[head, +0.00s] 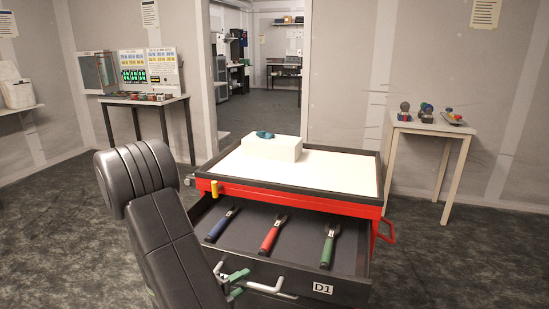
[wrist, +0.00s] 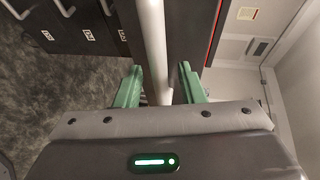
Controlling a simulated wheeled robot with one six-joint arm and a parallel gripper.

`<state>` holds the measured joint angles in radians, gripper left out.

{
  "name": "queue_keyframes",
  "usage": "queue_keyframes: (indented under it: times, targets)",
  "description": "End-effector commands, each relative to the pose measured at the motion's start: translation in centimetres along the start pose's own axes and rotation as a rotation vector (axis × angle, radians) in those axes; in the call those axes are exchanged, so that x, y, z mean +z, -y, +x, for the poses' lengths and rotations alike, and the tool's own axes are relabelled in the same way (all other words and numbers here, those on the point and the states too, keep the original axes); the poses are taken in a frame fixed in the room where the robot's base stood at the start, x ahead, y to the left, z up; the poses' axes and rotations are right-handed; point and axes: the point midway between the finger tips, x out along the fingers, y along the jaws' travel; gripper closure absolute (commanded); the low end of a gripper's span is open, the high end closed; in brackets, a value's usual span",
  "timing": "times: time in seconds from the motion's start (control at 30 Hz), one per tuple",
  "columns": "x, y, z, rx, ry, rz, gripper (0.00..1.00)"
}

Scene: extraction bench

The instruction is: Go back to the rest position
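My gripper (head: 236,283) has green fingers and is at the left end of the white handle (head: 268,287) of the top drawer (head: 340,272), labelled D1. In the wrist view the two fingers (wrist: 160,86) stand apart, one on each side of the pale handle bar (wrist: 153,40). A gap shows between the bar and the right finger, so the gripper looks open around the handle, not clamped. The drawer is pulled open. My dark arm comes in from the lower left in the head view.
The drawer holds blue (head: 222,224), red (head: 272,236) and green (head: 329,247) handled tools. A white block (head: 272,151) with a teal item stands on the red cabinet's top (head: 345,172). Side tables stand left (head: 172,105) and right (head: 432,128). Open floor lies around.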

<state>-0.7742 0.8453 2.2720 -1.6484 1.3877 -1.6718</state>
Motion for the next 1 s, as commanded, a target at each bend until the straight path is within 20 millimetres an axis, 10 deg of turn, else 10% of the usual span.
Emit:
queue_keyframes:
  times: [1.0]
  targets:
    - [0.1,0.1,-2.4,-0.001,0.006,0.000,0.64]
